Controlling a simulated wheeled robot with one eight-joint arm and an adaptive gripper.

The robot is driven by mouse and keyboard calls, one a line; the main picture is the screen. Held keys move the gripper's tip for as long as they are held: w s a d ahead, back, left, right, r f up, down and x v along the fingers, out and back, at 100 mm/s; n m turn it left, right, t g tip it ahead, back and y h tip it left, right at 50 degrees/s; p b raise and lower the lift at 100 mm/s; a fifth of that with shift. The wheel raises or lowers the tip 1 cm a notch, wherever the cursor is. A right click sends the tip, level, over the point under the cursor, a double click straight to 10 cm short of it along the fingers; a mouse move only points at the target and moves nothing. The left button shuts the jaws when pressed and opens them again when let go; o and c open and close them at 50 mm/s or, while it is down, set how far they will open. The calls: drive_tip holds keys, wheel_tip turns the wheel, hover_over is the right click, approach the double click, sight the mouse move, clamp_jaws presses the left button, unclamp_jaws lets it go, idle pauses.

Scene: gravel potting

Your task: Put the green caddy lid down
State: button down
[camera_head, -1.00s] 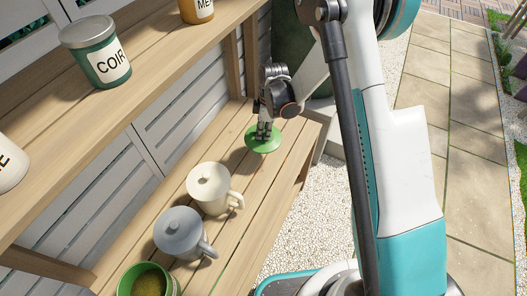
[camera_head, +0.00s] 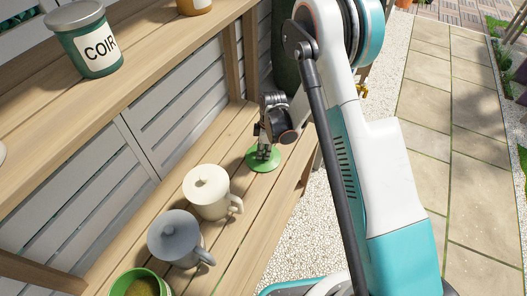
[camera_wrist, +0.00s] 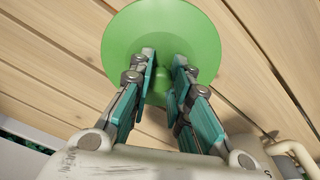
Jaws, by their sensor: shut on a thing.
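The green caddy lid (camera_head: 252,163) is a round disc at the far right end of the lower wooden shelf. My gripper (camera_head: 263,153) is above it, shut on its knob. In the wrist view the lid (camera_wrist: 150,32) lies flat-side toward the planks, with the gripper fingers (camera_wrist: 168,85) on either side of the green knob. The lid is at or just above the shelf boards; I cannot tell if it touches. An open green caddy (camera_head: 125,282) with brownish contents stands at the near end of the same shelf.
A cream lidded mug (camera_head: 208,197) and a grey lidded mug (camera_head: 172,240) stand between the lid and the green caddy. The upper shelf holds a COIR jar (camera_head: 92,45). Bare planks (camera_head: 232,205) lie around the lid.

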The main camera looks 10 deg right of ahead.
drive_tip(key=c, duration=1.5)
unclamp_jaws()
drive_tip(key=shift+f, duration=0.1)
drive_tip(key=s+d+r+m+t+p, duration=0.1)
drive_tip(key=s+d+r+m, duration=0.15)
drive_tip(key=r, duration=0.95)
drive_tip(key=s+d+r+m+t+p, duration=0.1)
drive_tip(key=s+d+r+m+p, duration=0.15)
drive_tip(key=r, duration=0.85)
drive_tip(key=s+d+r+m+t+p, duration=0.1)
drive_tip(key=s+d+r+m, duration=0.2)
drive_tip(key=r, duration=0.9)
drive_tip(key=shift+s+d+r+m+t+h, duration=0.25)
drive_tip(key=shift+s+d+r+m+t, duration=0.75)
drive_tip(key=shift+s, duration=2)
drive_tip(key=shift+s+d+r+m+t+h, duration=0.2)
drive_tip(key=shift+s+d+r+m+t, duration=0.25)
drive_tip(key=shift+s+r+m, duration=1.9)
drive_tip(key=shift+s+d+r+m+t+h, duration=0.2)
drive_tip(key=shift+s+d+m+t, duration=0.55)
drive_tip(key=shift+s, duration=2.95)
